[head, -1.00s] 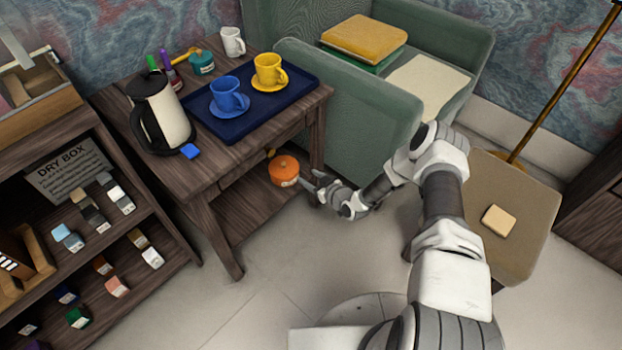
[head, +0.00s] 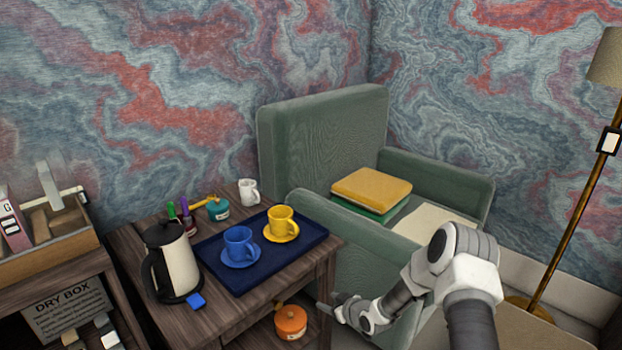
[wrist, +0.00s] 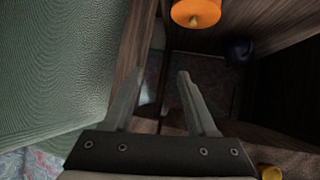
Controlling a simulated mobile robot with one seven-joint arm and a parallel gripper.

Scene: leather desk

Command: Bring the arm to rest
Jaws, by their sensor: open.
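My arm reaches out from the lower right of the head view, bent, with my gripper (head: 328,309) low between the wooden side table (head: 214,318) and the green armchair (head: 322,122). In the wrist view my gripper (wrist: 158,88) is open, with its two fingers apart and nothing between them. An orange pot (head: 290,322) stands on the table's lower shelf, left of the gripper. It also shows at the top of the wrist view (wrist: 196,12), ahead of the fingers and apart from them.
The armchair's green side fills the left of the wrist view, close to the gripper. On the table are a blue tray (head: 262,276) with blue and yellow cups, a kettle (head: 180,262) and a white mug (head: 248,192). A floor lamp (head: 575,225) stands at right.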

